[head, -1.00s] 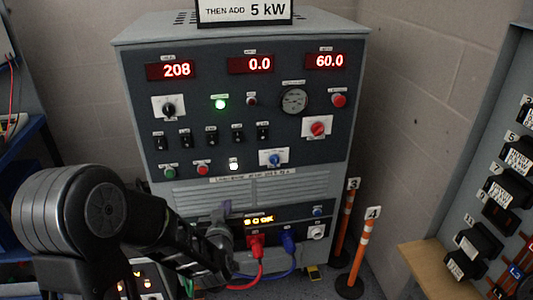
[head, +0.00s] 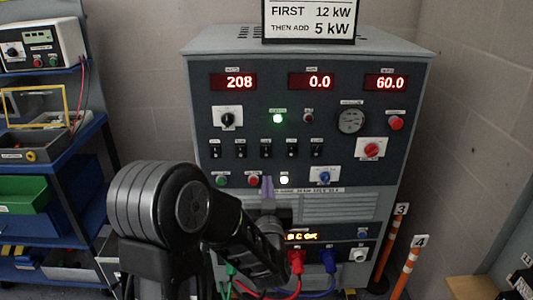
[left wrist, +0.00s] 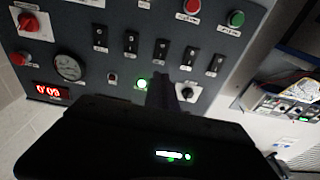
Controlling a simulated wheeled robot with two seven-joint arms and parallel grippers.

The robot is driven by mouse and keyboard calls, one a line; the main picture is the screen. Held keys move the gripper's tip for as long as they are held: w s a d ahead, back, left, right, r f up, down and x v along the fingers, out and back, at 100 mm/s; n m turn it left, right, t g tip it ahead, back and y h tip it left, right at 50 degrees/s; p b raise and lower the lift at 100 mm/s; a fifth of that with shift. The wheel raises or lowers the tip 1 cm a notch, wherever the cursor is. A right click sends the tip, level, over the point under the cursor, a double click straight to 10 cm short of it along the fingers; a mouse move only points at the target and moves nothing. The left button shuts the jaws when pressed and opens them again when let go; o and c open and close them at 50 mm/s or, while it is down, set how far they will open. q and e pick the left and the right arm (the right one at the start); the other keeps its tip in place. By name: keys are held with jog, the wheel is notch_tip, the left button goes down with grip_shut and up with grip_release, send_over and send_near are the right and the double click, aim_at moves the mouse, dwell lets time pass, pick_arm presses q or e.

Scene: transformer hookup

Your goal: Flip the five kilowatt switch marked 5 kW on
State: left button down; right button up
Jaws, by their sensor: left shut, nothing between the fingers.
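A row of several black toggle switches (head: 265,148) runs across the dark front panel of the grey cabinet. Their labels are too small to read, so I cannot tell which one is marked 5 kW or how each is set. The row also shows, upside down, in the left wrist view (left wrist: 161,50). My left gripper (head: 267,187) is shut and empty. In the head view its purple fingertips appear below the switch row, near the lower buttons. In the left wrist view the fingertips (left wrist: 163,90) point toward the panel, apparently apart from it. My right gripper is not in view.
A sign (head: 310,20) on the cabinet reads "FIRST 12 kW THEN ADD 5 kW". Displays show 208, 0.0 and 60.0. A green lamp (head: 278,118) is lit. Colored cables (head: 297,262) plug in low. Orange posts (head: 408,267) stand right; a blue shelf (head: 60,190) stands left.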

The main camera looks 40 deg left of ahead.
aim_at(266, 147)
pick_arm(q)
jog(key=p+x, duration=0.3)
jog(key=x, duration=0.9)
jog(key=shift+w+a+r+p, duration=0.1)
jog(key=shift+w+a+p, duration=0.1)
jog(key=shift+p, duration=0.15)
jog(key=shift+w+a, duration=0.2)
jog(key=shift+w, duration=0.1)
jog(key=shift+w+a+b, duration=0.1)
jog(key=shift+b, duration=0.4)
jog(key=shift+r, duration=0.15)
